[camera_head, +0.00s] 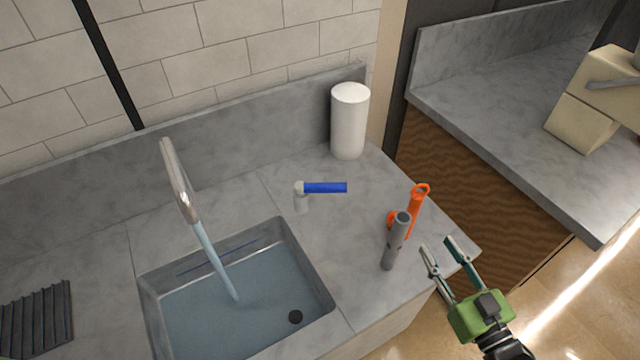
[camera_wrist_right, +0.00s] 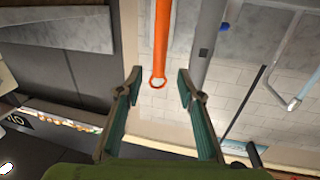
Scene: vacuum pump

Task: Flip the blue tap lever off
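The blue tap lever (camera_head: 325,187) sticks out to the right from a short pale post (camera_head: 301,201) on the counter, behind the sink's right corner. The chrome faucet (camera_head: 178,180) stands behind the sink (camera_head: 322,281), and a stream of water runs from it into the basin. My right gripper (camera_head: 443,244) is open and empty at the counter's right front edge, well to the right of and nearer than the lever. Its spread fingers also show in the right wrist view (camera_wrist_right: 158,78). My left gripper is not in view.
A grey cylinder (camera_head: 397,243) and an orange pump-like tool (camera_head: 414,208) stand on the counter between my right gripper and the lever. A white roll (camera_head: 349,122) stands at the back. A black ridged rack (camera_head: 37,318) lies at left.

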